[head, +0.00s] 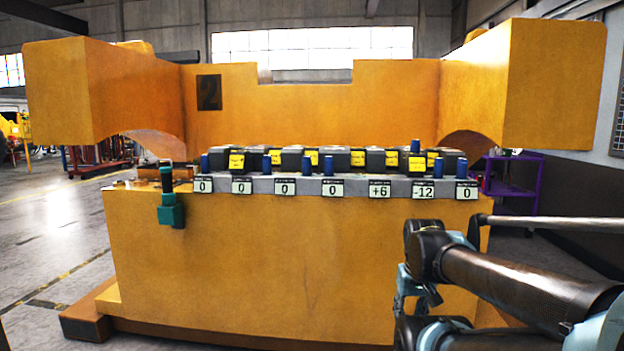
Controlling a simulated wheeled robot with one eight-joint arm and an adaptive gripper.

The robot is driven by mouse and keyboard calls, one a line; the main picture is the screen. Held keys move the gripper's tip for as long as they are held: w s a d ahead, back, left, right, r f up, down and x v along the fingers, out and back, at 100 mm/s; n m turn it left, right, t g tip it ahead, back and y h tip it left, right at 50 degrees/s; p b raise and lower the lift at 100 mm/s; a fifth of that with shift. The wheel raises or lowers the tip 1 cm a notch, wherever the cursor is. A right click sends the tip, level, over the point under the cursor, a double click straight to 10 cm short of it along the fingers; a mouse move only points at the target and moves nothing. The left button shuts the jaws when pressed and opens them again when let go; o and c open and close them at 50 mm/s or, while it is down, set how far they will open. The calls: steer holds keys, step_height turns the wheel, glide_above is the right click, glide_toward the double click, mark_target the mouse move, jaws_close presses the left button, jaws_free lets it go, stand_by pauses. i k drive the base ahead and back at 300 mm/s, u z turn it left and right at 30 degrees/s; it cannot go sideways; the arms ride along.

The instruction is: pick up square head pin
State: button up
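No part that I can clearly pick out as a square head pin shows in the head view. Several short blue cylinders (328,165) stand upright along a grey ledge on the orange casting. A teal block with a dark upright stem (171,211) is at the casting's left front edge. Small brown pieces (183,173) lie on the casting top beside it, too small to make out. My arm is folded at the lower right, in front of the casting. I cannot make out my gripper's fingers.
The large orange casting (290,270) fills the middle, with heavy overhanging blocks at both upper sides. Black blocks with yellow labels (237,160) line the ledge above number plates (380,190). A purple cart (515,185) stands behind right. Open floor (50,220) lies left.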

mark_target(329, 161)
steer(key=i, duration=1)
